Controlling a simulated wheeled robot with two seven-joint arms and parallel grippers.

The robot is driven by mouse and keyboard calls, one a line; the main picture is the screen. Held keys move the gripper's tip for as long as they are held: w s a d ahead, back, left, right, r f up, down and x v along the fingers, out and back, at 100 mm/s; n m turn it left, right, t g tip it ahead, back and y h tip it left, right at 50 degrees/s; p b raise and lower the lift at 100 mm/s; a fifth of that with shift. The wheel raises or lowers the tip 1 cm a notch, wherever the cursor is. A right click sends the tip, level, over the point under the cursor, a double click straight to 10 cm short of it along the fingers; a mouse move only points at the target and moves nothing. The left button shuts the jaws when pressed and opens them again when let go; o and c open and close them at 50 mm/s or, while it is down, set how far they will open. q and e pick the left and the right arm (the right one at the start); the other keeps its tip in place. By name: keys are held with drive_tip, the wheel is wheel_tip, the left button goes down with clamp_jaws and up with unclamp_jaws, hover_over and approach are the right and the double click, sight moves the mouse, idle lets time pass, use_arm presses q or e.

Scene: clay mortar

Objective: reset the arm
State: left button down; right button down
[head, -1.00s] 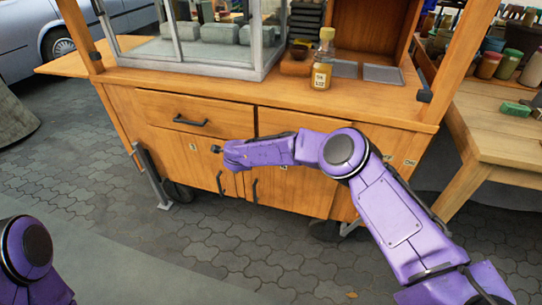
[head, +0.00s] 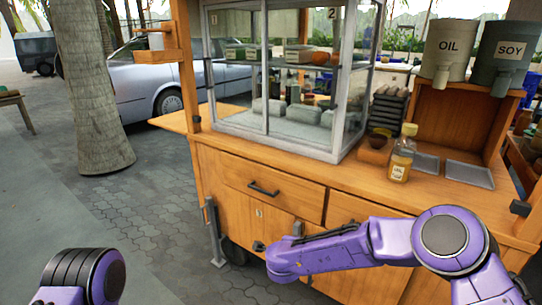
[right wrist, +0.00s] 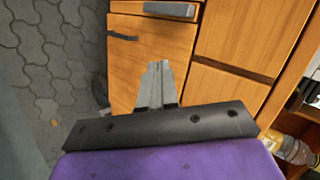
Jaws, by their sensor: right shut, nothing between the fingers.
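My right arm comes in from the right in the head view, and its gripper (head: 259,246) is in front of the lower front of the wooden food cart (head: 215,170). In the right wrist view the right gripper (right wrist: 156,68) is shut and empty, with its fingers together over a cabinet door. It looks apart from the cart, though the gap is hard to judge. Of my left arm only a purple joint shows at the bottom left of the head view. The left gripper is out of view.
The cart has a drawer handle (head: 263,188) and a glass case (head: 290,85) on top. OIL (head: 446,45) and SOY (head: 499,52) containers sit on a shelf. A tree trunk (head: 90,90) and paved ground are on the left.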

drive_tip(key=s+d+f+n+p, duration=0.1)
drive_tip(key=s+d+f+n, duration=0.1)
drive_tip(key=s+f+n, duration=0.3)
drive_tip(key=s+d+f+n+p, duration=0.1)
drive_tip(key=s+d+f, duration=0.1)
drive_tip(key=s+f, duration=0.35)
drive_tip(key=s+d+n+g+p, duration=0.2)
drive_tip(key=s+d, duration=0.3)
drive_tip(key=s, duration=0.5)
drive_tip(key=s+d+n+g+p, duration=0.2)
drive_tip(key=s+d, duration=0.3)
drive_tip(key=s, duration=0.6)
drive_tip(key=s+d+n+g+p, duration=0.2)
drive_tip(key=s+d, duration=0.4)
drive_tip(key=s, duration=0.5)
drive_tip(key=shift+n, duration=0.8)
drive_tip(key=shift+d+f, duration=0.1)
